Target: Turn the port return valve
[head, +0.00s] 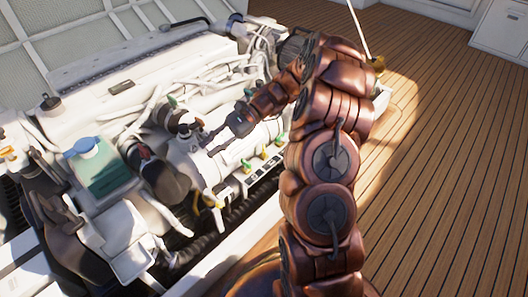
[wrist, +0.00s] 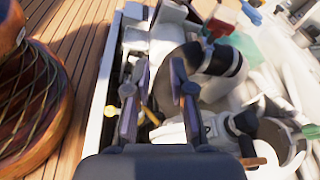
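My gripper (head: 208,144) is over the front side of the white engine (head: 150,60) in the head view. In the wrist view my gripper (wrist: 159,80) is open, its two dark fingers apart. A yellow valve handle (wrist: 150,115) shows between the fingers there; I see no clear contact. In the head view a yellow handle (head: 210,199) sits low on the engine's front. Several small green and yellow handles, such as a green one (head: 247,164), line the front edge further right. No readable label tells which is the port return valve.
The wooden deck (head: 450,140) to the right is clear.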

